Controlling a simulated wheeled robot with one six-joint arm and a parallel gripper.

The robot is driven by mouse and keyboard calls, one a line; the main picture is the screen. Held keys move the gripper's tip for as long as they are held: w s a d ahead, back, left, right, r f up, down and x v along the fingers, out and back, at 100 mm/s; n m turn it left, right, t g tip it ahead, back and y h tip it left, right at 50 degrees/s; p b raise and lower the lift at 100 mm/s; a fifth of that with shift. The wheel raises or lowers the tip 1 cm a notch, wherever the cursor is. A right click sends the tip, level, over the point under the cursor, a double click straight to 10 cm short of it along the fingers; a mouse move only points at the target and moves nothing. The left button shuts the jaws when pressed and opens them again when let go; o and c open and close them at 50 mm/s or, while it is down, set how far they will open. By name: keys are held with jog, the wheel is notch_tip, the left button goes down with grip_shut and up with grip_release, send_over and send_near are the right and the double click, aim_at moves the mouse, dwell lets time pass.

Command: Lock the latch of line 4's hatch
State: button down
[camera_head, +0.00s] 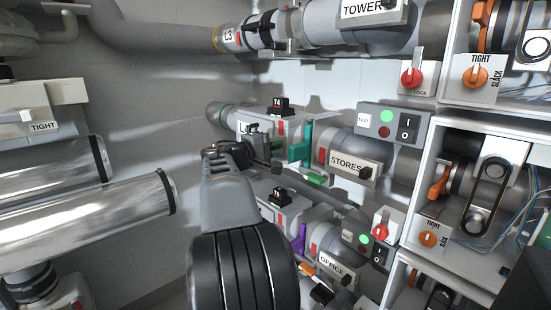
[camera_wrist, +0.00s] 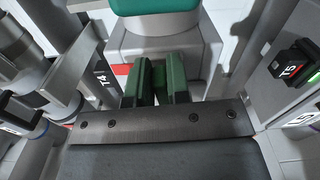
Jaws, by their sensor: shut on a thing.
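Line 4's hatch housing (camera_head: 254,128) is a grey box in the middle of the head view, partly behind my arm. Its plate shows only the letter L. The black T4 box (camera_head: 280,106) sits above it, and the T4 mark (camera_wrist: 99,79) shows left of the fingers in the wrist view. My gripper (camera_head: 274,166) is at the front of this housing. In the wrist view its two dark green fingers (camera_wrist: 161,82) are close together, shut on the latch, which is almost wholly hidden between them. Its lock position cannot be read.
A teal gate handle (camera_head: 300,147) stands just right of the gripper. The STORES pipe (camera_head: 345,150) and a switch box (camera_head: 393,122) lie further right. The T5 box (camera_wrist: 291,63) is close on the right in the wrist view. Large pipes (camera_head: 85,205) fill the left.

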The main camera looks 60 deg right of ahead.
jog(key=shift+f+m+b, duration=0.2)
jog(key=shift+m+b, duration=0.4)
jog(key=shift+b, duration=0.1)
jog(key=c, duration=1.1)
grip_release()
jog(key=shift+c, duration=0.2)
jog(key=shift+r, duration=0.1)
jog(key=p+v, duration=0.2)
jog(key=v, duration=1.1)
jog(key=shift+a, duration=0.35)
jog(key=shift+w, duration=0.1)
